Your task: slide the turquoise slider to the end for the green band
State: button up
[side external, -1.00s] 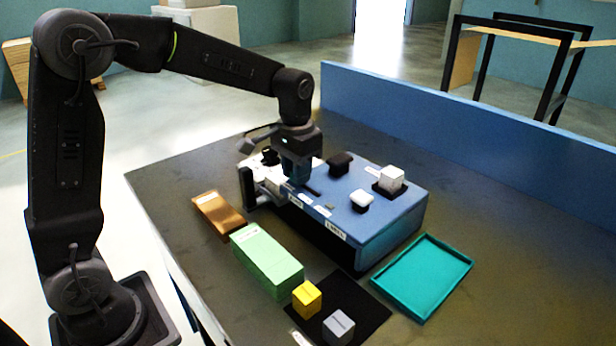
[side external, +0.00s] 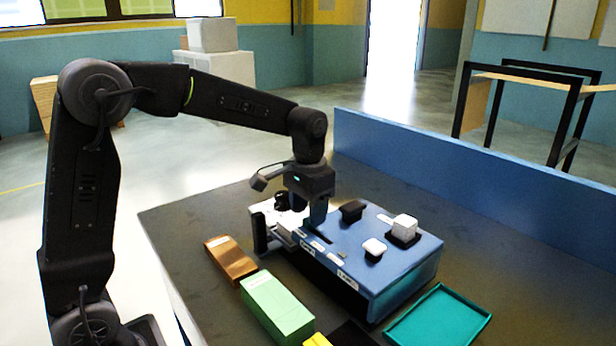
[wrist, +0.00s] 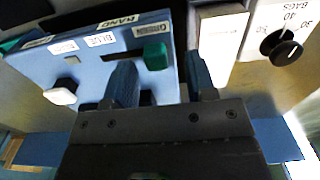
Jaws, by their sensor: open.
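The turquoise slider (wrist: 155,55) is a small green-turquoise knob on the blue sloping panel (wrist: 205,20) in the wrist view. It sits at the right end of a dark slot, just below a white label (wrist: 137,32) whose small word I cannot read surely. In the side view my gripper (side external: 316,222) points down over the blue box (side external: 400,268) and hides the slider.
A white knob (side external: 374,248), a black knob (side external: 352,211) and a white cube (side external: 404,226) stand on the box. A black dial (wrist: 280,48) is beside the panel. A brown block (side external: 230,259), green block (side external: 277,306) and teal tray (side external: 440,318) lie nearby.

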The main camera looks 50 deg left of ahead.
notch_tip(320, 180, up, 12)
dwell(0.4)
jog(key=s+d+f+t, duration=0.2)
jog(key=s+f, duration=0.2)
jog(key=s, duration=0.6)
jog(key=s+d+f+t, duration=0.1)
jog(key=s+f+t, duration=0.2)
jog(key=s, duration=0.8)
jog(key=shift+d+f+t, duration=0.3)
jog(key=shift+d+f, duration=0.05)
jog(key=shift+f, duration=0.2)
